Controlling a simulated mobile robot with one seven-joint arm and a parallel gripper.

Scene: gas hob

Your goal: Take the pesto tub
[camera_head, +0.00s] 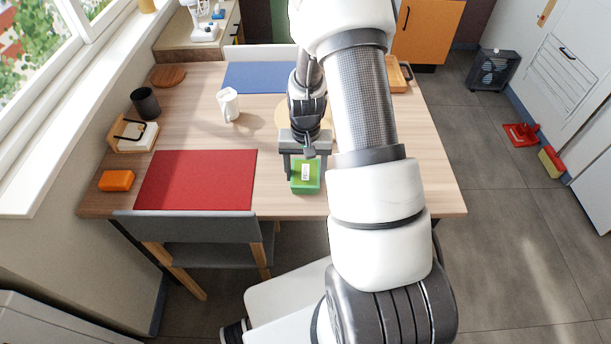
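The pesto tub is a small green box-shaped tub (305,187) with a white label on top. It is near the table's front edge, right of the red mat. My gripper (305,168) reaches down over it from behind, with one finger at its left side and one at its right side. The fingers are spread about as wide as the tub. I cannot tell whether they press on it, or whether its base rests on the table.
A grey chair (195,228) stands in front. My arm hides part of the table's right side.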

